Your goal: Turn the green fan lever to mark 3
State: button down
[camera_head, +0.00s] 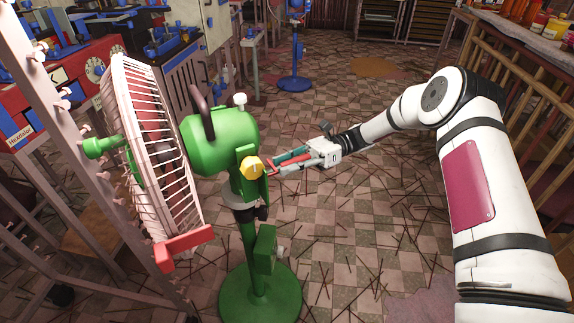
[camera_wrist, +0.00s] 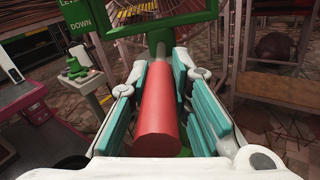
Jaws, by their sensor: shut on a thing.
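The green fan (camera_head: 220,142) stands at left centre in the head view, with a white cage, a round green base and a yellow knob on its head. A red cylindrical lever handle (camera_wrist: 158,118) points toward the wrist camera and lies between my fingers. My gripper (camera_head: 282,164) is beside the fan head, to the right of the yellow knob, and is shut on this red handle. The handle's far end meets green fan parts in the wrist view (camera_wrist: 160,45). I cannot make out mark 3 or the lever's position against any scale.
A blue stand fan (camera_head: 294,50) stands at the back. Red and blue machines (camera_head: 70,80) line the left side. A wooden rack (camera_head: 515,110) with jars on top is at the right. The checkered floor, strewn with thin sticks, is open around the fan base.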

jog(key=shift+w, duration=0.2)
jog(key=c, duration=1.4)
grip_release()
jog(key=shift+c, duration=0.2)
jog(key=v, duration=1.2)
jog(key=shift+s, duration=0.15)
